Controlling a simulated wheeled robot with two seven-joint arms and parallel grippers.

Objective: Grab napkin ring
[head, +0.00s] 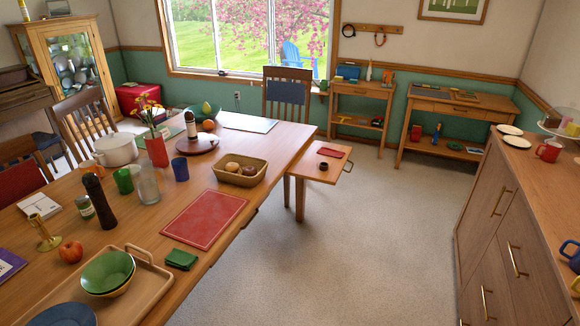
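A small dark brown round thing (323,166), possibly the napkin ring, sits on the low wooden side leaf (337,172) beyond the right edge of the table. It is too small to tell for sure whether it is a ring. A flat red item (331,152) lies just behind it on the same leaf. A folded green cloth (180,259) lies at the table's near right edge, with no ring visible on it. Neither of my grippers is in view.
The long dining table (225,210) holds a basket of rolls (239,170), a red placemat (205,218), a tray with green bowls (108,272), a white pot (116,149) and flowers in a red vase (157,151). A sideboard (520,220) stands right. The carpet (340,250) between is clear.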

